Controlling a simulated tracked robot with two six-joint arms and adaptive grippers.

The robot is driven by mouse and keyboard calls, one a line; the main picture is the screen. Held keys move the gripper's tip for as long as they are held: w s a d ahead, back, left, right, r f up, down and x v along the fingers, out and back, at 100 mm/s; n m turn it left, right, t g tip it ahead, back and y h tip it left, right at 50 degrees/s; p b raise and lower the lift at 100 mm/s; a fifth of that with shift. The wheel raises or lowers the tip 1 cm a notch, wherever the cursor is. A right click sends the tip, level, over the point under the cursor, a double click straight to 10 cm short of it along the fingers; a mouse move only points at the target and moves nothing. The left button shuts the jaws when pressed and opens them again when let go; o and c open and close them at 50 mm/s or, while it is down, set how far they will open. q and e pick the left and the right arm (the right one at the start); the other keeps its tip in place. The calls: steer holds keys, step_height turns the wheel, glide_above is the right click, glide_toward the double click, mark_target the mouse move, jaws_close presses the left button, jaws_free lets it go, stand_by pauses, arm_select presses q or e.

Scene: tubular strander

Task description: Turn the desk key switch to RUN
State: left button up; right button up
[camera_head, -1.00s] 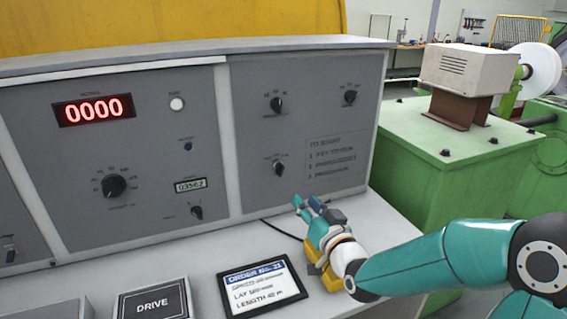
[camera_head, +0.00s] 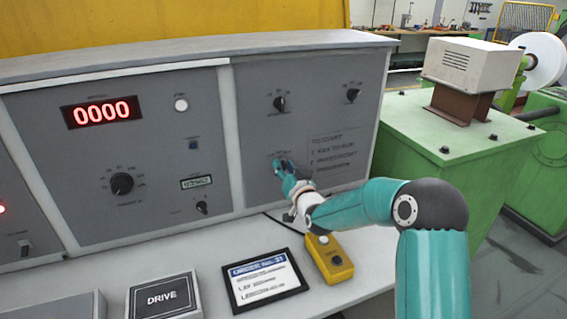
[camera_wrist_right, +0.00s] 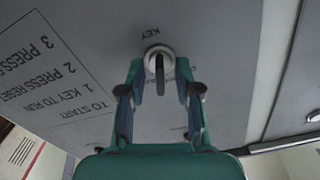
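The key switch is a round pale collar with a dark key standing out of it, labelled KEY, in the right wrist view (camera_wrist_right: 160,66). In the head view it is mostly hidden behind my right gripper (camera_head: 283,168), which is up against the right grey panel (camera_head: 250,115). In the wrist view my right gripper (camera_wrist_right: 160,80) is open, with one finger on each side of the key. Gaps show between the fingers and the key, so I see no grip on it. I cannot read which position the key is in. My left gripper is not in view.
Other knobs (camera_head: 279,104) sit above on the panel. A printed start list (camera_head: 338,150) is right of the switch. On the desk are a yellow button box (camera_head: 329,262), an order tablet (camera_head: 262,290) and a DRIVE box (camera_head: 160,298). A green machine (camera_head: 440,145) stands at the right.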

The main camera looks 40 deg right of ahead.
steer(key=shift+w+d, duration=0.1)
steer(key=shift+w, duration=0.25)
steer(key=shift+c, duration=0.3)
jaws_close()
steer(key=shift+f+b, duration=0.1)
steer(key=shift+b, duration=0.35)
steer(key=m+b, duration=0.2)
steer(key=b, duration=0.3)
steer(key=m+b, duration=0.2)
steer(key=b, duration=0.2)
steer(key=shift+d+f+m+b, duration=0.1)
steer(key=shift+f+m+b, duration=0.1)
steer(key=shift+m+b, duration=0.2)
steer(key=shift+r+m, duration=0.2)
steer(key=shift+m, duration=0.1)
steer(key=shift+o, duration=0.3)
jaws_free()
